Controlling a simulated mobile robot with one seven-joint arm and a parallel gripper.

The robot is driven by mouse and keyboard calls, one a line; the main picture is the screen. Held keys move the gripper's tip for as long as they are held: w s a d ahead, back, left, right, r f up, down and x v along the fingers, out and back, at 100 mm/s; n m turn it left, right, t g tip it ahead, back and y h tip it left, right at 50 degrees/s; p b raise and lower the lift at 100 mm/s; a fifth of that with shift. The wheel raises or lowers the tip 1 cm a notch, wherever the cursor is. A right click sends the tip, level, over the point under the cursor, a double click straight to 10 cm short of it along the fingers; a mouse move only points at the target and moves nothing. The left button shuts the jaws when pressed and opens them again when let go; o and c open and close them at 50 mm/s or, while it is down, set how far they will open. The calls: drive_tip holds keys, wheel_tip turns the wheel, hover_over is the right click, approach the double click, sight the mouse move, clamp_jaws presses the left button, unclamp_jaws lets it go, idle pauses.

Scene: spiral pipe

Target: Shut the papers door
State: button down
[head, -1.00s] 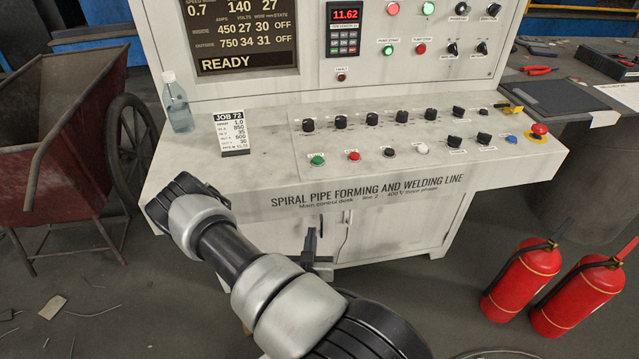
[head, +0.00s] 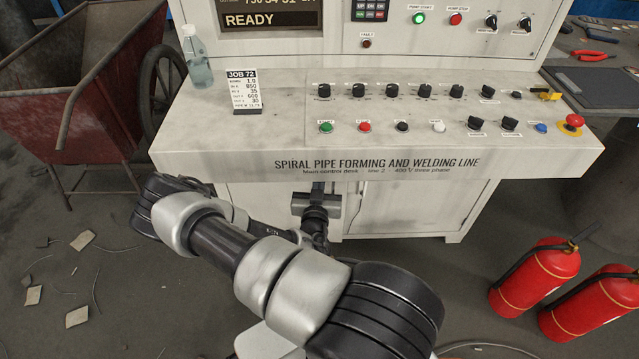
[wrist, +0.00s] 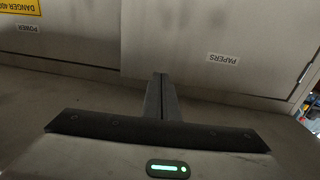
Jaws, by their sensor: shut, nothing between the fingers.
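The papers door (wrist: 215,40) is a pale grey panel, upside down in the wrist view, with a white PAPERS label (wrist: 223,59). In the head view it is the left door (head: 268,203) under the desk, partly hidden by my arm. Its edge looks slightly offset from the neighbouring panel in the wrist view; I cannot tell how far it stands open. My gripper (wrist: 161,80) is shut and empty, its fingers pointing at the door's lower part in the picture. In the head view my gripper (head: 318,188) is just below the desk's front edge; contact is unclear.
The POWER door (wrist: 60,38) adjoins on the left in the wrist view. The control desk (head: 380,160) overhangs the doors. Two red fire extinguishers (head: 535,275) (head: 590,300) stand at right. A red cart (head: 75,90) stands at left.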

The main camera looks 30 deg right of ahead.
drive_tip(key=b+x, duration=0.1)
drive_tip(key=x, duration=0.6)
drive_tip(key=x, duration=0.1)
drive_tip(key=b+x, duration=0.1)
drive_tip(key=x, duration=0.2)
drive_tip(key=shift+w+d+r+b, duration=0.1)
drive_tip(key=shift+d+r+b, duration=0.15)
drive_tip(key=shift+r+b, duration=0.05)
drive_tip(key=shift+f, duration=0.1)
